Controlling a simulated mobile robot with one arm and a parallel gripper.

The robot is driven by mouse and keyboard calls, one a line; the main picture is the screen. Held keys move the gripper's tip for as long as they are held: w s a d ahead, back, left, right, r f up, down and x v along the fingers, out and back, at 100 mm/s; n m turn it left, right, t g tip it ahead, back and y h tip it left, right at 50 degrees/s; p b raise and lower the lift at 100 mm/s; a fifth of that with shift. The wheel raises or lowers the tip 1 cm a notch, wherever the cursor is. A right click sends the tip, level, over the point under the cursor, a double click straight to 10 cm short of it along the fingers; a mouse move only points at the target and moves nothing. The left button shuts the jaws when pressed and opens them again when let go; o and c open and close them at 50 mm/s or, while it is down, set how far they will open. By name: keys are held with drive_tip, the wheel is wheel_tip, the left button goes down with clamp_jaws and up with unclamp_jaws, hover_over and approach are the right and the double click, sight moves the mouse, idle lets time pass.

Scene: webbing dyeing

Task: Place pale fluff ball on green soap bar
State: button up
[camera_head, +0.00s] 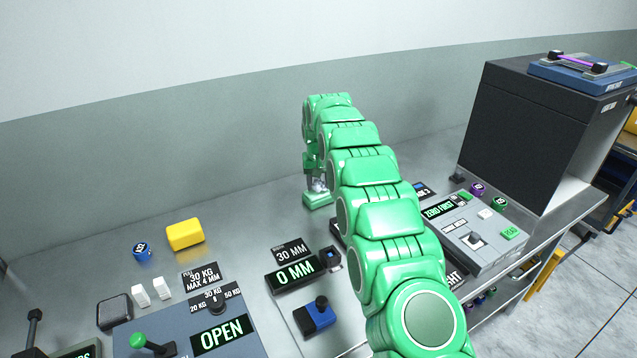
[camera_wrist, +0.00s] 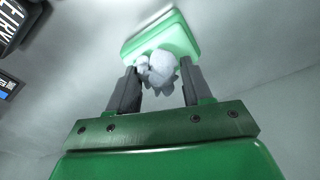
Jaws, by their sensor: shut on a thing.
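The green soap bar (camera_head: 317,201) lies on the metal bench under my gripper in the head view. It also shows at the top of the wrist view (camera_wrist: 172,32). The pale fluff ball (camera_wrist: 160,72) is between my gripper's two fingers in the wrist view, overlapping the near edge of the soap bar. In the head view the fluff ball (camera_head: 318,186) shows as a small pale patch just above the bar. My gripper (camera_wrist: 157,88) is shut on the fluff ball. I cannot tell whether the ball touches the bar.
A yellow block (camera_head: 185,235) and a blue knob (camera_head: 142,250) are to the left. A grey control box (camera_head: 478,238) and a tall black cabinet (camera_head: 530,130) stand to the right. A "0 MM" display (camera_head: 296,272) sits nearer the front. Bench around the bar's left is clear.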

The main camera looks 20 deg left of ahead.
sight(319, 186)
drive_tip(key=shift+f, duration=0.1)
drive_tip(key=o, duration=1)
drive_tip(key=r, duration=0.4)
drive_tip(key=s+r, duration=0.1)
drive_tip(key=r, duration=0.7)
drive_tip(key=shift+s+d, duration=0.15)
drive_tip(key=shift+d, duration=0.1)
